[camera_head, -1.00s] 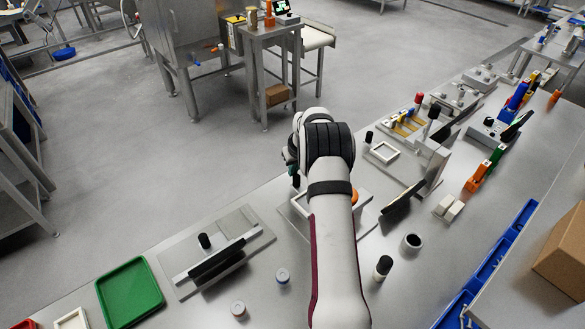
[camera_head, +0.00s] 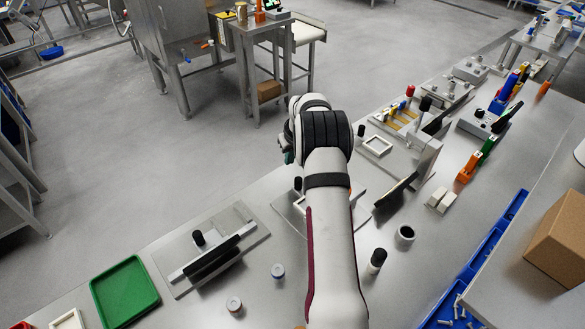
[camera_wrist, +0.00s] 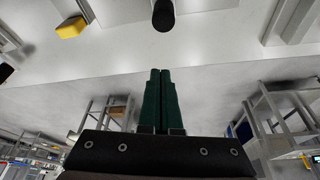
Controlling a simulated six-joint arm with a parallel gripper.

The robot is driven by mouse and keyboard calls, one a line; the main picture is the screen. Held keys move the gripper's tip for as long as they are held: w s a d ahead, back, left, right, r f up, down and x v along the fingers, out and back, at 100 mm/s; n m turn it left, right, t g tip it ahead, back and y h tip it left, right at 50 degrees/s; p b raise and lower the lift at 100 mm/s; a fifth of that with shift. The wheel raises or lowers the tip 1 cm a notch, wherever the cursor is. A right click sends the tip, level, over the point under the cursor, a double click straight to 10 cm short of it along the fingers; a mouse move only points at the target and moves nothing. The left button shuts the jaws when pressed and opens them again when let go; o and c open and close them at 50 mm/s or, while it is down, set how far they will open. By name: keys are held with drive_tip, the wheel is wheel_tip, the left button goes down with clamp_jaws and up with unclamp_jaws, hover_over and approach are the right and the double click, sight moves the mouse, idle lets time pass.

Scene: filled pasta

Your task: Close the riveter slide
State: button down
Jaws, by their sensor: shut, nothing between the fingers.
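My gripper is shut and empty. Its dark green fingers (camera_wrist: 160,78) lie together in the wrist view, pointing at a black knob (camera_wrist: 163,15) with a visible gap between. In the head view my wrist hides most of the gripper. Below it, a black knob (camera_head: 298,184) stands on a light plate (camera_head: 283,206) with a pale frame, partly covered by my arm. I cannot tell for sure which fixture is the riveter. A fixture to the right has a pale square frame (camera_head: 377,146), a black knob (camera_head: 362,130) and an upright grey block (camera_head: 426,157).
Left is a plate with a black-handled bar (camera_head: 212,258). A green tray (camera_head: 124,293) lies further left. Small cylinders (camera_head: 278,270) and a dark-topped one (camera_head: 377,257) stand near my arm. Blue bins (camera_head: 480,255) and a cardboard box (camera_head: 560,237) are at right. The wrist view shows a yellow block (camera_wrist: 70,27).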

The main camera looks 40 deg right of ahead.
drive_tip(key=v, duration=0.6)
drive_tip(key=c, duration=1.5)
unclamp_jaws()
drive_tip(key=shift+s+a+r, duration=0.1)
drive_tip(key=shift+s+r, duration=0.15)
drive_tip(key=shift+r, duration=0.2)
drive_tip(key=o, duration=0.8)
drive_tip(key=s+a+r+m, duration=0.1)
drive_tip(key=s+m, duration=0.1)
drive_tip(key=s+a+r+m+h, duration=0.1)
drive_tip(key=s+a, duration=0.1)
drive_tip(key=s+a+r+m+h, duration=0.1)
drive_tip(key=s+m, duration=0.1)
drive_tip(key=shift+s+a+r+m, duration=0.2)
drive_tip(key=shift+s+r+m, duration=0.1)
drive_tip(key=shift+r, duration=0.05)
drive_tip(key=shift+o, duration=0.2)
drive_tip(key=x, duration=1)
drive_tip(key=s+x, duration=0.1)
drive_tip(key=x, duration=0.4)
drive_tip(key=shift+w+d+f, duration=0.1)
drive_tip(key=shift+w+f, duration=0.05)
drive_tip(key=shift+f, duration=0.2)
drive_tip(key=shift+c, duration=0.3)
clamp_jaws()
